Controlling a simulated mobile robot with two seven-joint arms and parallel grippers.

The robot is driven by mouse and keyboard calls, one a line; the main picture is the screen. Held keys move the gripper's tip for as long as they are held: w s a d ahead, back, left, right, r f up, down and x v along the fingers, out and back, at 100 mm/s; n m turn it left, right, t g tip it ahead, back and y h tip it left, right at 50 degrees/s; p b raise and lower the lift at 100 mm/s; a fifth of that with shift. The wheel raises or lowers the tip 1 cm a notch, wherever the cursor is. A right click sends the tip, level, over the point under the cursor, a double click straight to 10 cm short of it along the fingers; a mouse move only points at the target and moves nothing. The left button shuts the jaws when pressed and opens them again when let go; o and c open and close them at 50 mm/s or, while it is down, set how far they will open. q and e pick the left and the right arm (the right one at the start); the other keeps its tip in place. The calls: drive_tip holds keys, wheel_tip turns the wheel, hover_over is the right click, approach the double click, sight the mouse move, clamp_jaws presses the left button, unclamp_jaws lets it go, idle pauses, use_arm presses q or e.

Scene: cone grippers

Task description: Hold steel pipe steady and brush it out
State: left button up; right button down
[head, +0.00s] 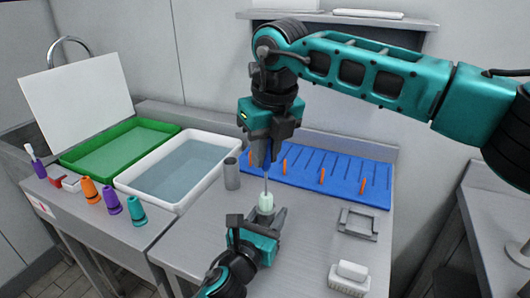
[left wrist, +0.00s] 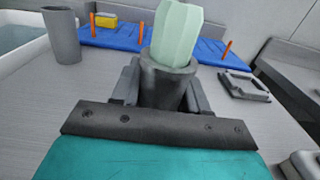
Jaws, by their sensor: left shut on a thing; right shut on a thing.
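The steel pipe (left wrist: 167,85) is a short dark grey tube, upright between the fingers of my left gripper (left wrist: 166,92), which is shut on it. In the head view my left gripper (head: 262,217) is low at the front middle, over the steel table. My right gripper (head: 263,160) hangs directly above, pointing down, shut on the thin stem of the brush. The brush's pale green head (head: 266,202) is at the pipe's mouth. In the left wrist view the brush head (left wrist: 177,35) sits partly inside the pipe, mostly above its rim; its lower end is hidden.
A grey cylinder (head: 232,175) stands left of the grippers. Behind lies a blue rack (head: 345,190) with orange pegs. Left are a white water basin (head: 127,183), a green tray (head: 73,160) and coloured cones (head: 112,200). Right are a grey bracket (head: 357,226) and a white block (head: 350,278).

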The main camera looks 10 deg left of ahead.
drive_tip(key=shift+w+a+v, duration=0.15)
drive_tip(key=shift+w+v, duration=0.05)
drive_tip(key=shift+v, duration=0.95)
drive_tip(key=shift+w+a+v, duration=0.15)
drive_tip(key=shift+a+v, duration=0.05)
drive_tip(key=shift+v, duration=1)
drive_tip(key=shift+w+a+v, duration=0.15)
drive_tip(key=shift+w+v, duration=0.05)
drive_tip(key=shift+v, duration=0.95)
drive_tip(key=shift+r, duration=0.2)
use_arm(q)
drive_tip(key=o, duration=1.6)
drive_tip(key=shift+c, duration=0.2)
drive_tip(key=shift+o, duration=0.3)
drive_tip(key=shift+o, duration=0.5)
drive_tip(key=shift+s, duration=0.1)
drive_tip(key=v, duration=1.1)
drive_tip(key=shift+s, duration=0.4)
